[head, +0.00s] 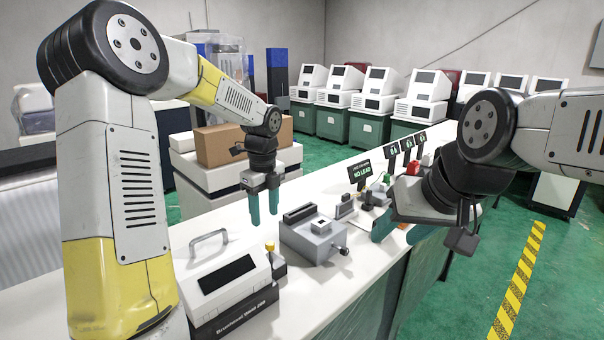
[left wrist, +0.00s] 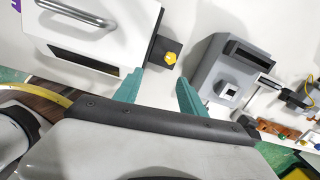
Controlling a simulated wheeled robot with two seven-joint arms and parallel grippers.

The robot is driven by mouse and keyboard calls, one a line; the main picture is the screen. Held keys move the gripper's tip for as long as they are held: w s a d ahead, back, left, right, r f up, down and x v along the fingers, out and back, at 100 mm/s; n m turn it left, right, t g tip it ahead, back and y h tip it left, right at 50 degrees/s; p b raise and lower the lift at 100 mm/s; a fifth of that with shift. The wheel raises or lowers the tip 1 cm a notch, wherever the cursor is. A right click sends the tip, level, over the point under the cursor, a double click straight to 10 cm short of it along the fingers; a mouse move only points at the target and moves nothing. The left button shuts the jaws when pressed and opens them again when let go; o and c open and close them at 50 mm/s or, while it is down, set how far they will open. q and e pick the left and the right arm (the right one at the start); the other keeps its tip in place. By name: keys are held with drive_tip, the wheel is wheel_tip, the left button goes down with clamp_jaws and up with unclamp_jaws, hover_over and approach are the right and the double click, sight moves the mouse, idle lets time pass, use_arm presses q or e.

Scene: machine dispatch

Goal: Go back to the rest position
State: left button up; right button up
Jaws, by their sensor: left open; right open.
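My left gripper (head: 264,207) is above the white bench (head: 350,290), between a white machine with a handle and a grey device. Its teal fingers are apart with nothing between them. They also show in the left wrist view (left wrist: 158,88), pointing down toward the bench. My right gripper (head: 402,232) is at the right, near the bench's right edge. Its teal fingers are partly hidden behind its dark wrist, and I see nothing held in it.
The white machine (head: 228,285) with a handle and yellow knob stands front left on the bench. The grey device (head: 312,238) sits right of it. Small parts and dark signs (head: 361,174) stand further back. A cardboard box (head: 230,145) is behind. Green floor (head: 480,265) lies right.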

use_arm(q)
drive_tip(key=s+r+n+t+h, duration=0.1)
drive_tip(key=s+r+n, duration=0.2)
drive_tip(key=s+n, duration=0.5)
drive_tip(key=s+a+r+n+t, duration=0.1)
drive_tip(key=s+r+n, duration=0.3)
drive_tip(key=s+n, duration=0.4)
drive_tip(key=s+a+r+n+t+h, duration=0.1)
drive_tip(key=s+r+n+t, duration=0.2)
drive_tip(key=s+n, duration=0.5)
drive_tip(key=shift+s+r+n+h, duration=0.3)
drive_tip(key=shift+r+n, duration=0.1)
drive_tip(key=shift+r, duration=0.15)
